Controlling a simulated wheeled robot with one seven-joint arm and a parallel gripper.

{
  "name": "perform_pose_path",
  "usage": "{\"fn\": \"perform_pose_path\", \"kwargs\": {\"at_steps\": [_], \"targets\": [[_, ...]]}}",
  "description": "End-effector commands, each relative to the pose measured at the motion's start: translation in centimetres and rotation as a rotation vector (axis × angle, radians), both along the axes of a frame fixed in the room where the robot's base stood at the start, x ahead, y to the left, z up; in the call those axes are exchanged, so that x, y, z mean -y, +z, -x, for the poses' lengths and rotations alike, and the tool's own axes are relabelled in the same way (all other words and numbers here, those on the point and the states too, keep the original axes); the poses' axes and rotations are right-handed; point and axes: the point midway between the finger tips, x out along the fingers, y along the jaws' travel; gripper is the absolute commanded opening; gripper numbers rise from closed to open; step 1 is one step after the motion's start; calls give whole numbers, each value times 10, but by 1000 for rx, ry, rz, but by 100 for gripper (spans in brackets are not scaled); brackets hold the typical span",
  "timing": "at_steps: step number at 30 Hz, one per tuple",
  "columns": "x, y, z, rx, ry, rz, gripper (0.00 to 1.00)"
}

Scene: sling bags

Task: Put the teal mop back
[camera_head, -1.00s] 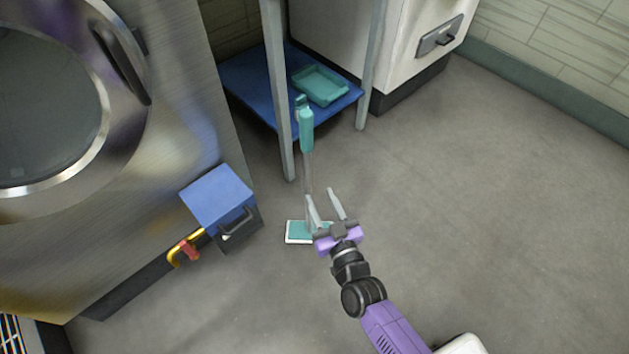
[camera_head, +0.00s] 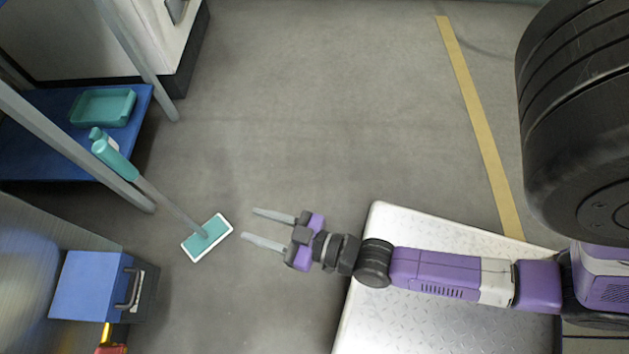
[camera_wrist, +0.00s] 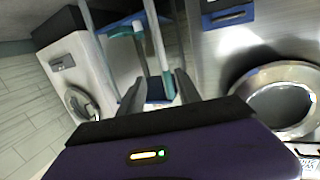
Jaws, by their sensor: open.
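The teal mop (camera_head: 115,158) stands on the floor beside the blue shelf, with its teal grip at the top and a thin grey pole below. Its flat teal head with a white rim (camera_head: 207,238) rests on the floor. My gripper (camera_head: 250,226) is open and empty, to the right of the mop head in the head view, with a gap between them. In the wrist view my two fingers (camera_wrist: 158,95) are spread apart. Teal parts and pale upright poles show beyond them, but I cannot tell surely which belong to the mop.
A blue shelf (camera_head: 40,160) with grey legs holds a teal tray (camera_head: 103,107) at the left. A blue box (camera_head: 88,286) with a handle sits at the lower left. A white cabinet (camera_head: 100,40) stands behind. Open grey floor spreads through the middle, with a yellow line (camera_head: 480,125) at the right.

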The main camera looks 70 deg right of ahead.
Motion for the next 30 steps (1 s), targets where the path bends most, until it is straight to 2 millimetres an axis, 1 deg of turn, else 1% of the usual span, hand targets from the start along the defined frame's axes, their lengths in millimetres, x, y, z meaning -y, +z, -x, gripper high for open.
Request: {"fn": "perform_pose_path", "kwargs": {"at_steps": [1,3,5,6,9,12,15,18,30], "targets": [[1,11,24,-20,3,1,40],[2,28,50,-43,9,1,40],[2,45,70,-63,13,1,40],[3,56,83,-77,15,2,40],[3,85,108,-107,20,3,40],[4,110,126,-133,22,4,40],[4,127,136,-150,23,5,40],[4,137,140,-159,24,6,40],[4,142,141,-161,24,6,40]]}}
